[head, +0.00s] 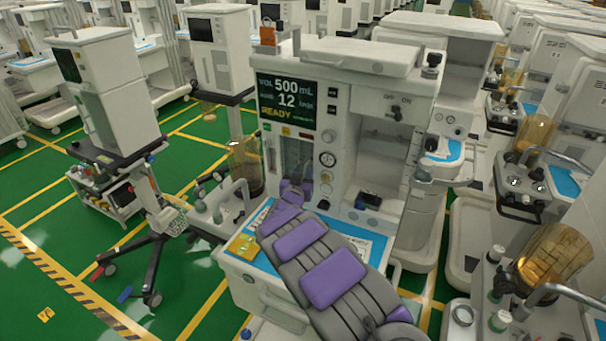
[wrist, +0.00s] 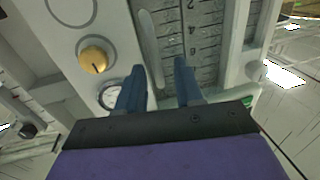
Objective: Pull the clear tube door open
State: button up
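The clear tube door (head: 297,152) is a narrow upright panel on the front of the near cart, left of the gauges and below the screen. In the wrist view its clear panel (wrist: 203,38) shows a printed scale. A pale upright bar (wrist: 149,40) runs along the panel's edge. My gripper (wrist: 159,68) is open, its two dark blue fingers pointing at the panel with the bar's lower part between them. I cannot tell whether they touch it. In the head view my gripper (head: 292,186) is at the door's lower end and partly hides it.
The near cart's blue-topped work surface (head: 366,243) lies under my arm. A yellow packet (head: 243,246) lies on its left. Other carts stand close on the right; green floor is open at left.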

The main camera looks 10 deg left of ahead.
grip_shut()
jog(key=shift+a+r, duration=0.1)
jog(key=shift+r, duration=0.05)
dwell(1.2)
